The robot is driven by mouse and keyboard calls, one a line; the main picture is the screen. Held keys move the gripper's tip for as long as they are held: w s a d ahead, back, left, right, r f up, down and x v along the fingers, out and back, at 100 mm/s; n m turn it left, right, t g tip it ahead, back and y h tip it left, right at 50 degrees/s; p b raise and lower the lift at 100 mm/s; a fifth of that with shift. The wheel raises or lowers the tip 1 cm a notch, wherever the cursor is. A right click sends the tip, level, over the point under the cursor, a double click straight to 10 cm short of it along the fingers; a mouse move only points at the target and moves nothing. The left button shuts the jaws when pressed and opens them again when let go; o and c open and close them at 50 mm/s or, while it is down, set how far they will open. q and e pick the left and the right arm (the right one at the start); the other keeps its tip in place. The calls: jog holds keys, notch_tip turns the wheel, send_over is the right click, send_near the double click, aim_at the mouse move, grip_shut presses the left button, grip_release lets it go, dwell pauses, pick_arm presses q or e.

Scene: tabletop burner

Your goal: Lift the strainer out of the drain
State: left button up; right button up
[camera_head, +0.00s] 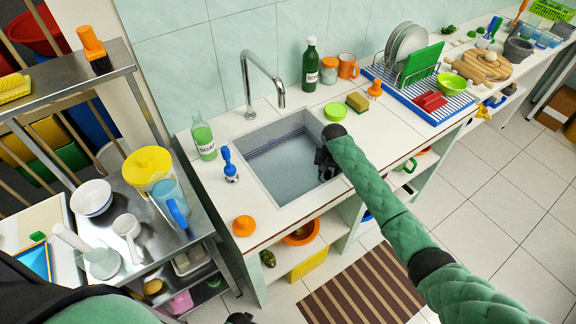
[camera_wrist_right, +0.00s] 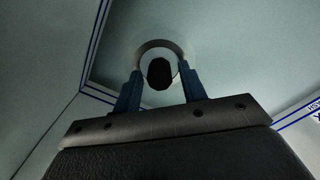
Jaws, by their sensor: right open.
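The strainer (camera_wrist_right: 159,74) shows in the right wrist view as a pale metal ring with a dark knob at its middle, at the bottom of the sink. In the head view my right arm reaches into the sink basin (camera_head: 275,172), and I cannot make out the strainer there. My right gripper (camera_head: 324,163) is open. In the right wrist view its two blue fingers stand on either side of the knob, with visible gaps between. A small dark part at the bottom edge of the head view looks like my left gripper (camera_head: 240,318); its jaws cannot be made out.
A curved faucet (camera_head: 262,75) stands behind the sink. A soap bottle (camera_head: 203,137) and a blue-handled brush (camera_head: 229,165) stand left of it. A sponge (camera_head: 357,102) and a dish rack (camera_head: 420,90) are to the right. An orange stopper-like item (camera_head: 243,225) sits at the counter's front.

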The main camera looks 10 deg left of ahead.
aim_at(328, 172)
grip_shut()
jog(key=shift+r, duration=0.1)
jog(key=shift+r+p, duration=0.7)
jog(key=shift+p, duration=0.3)
dwell(0.6)
jog(key=shift+r, duration=0.1)
jog(key=shift+r+p, duration=2.65)
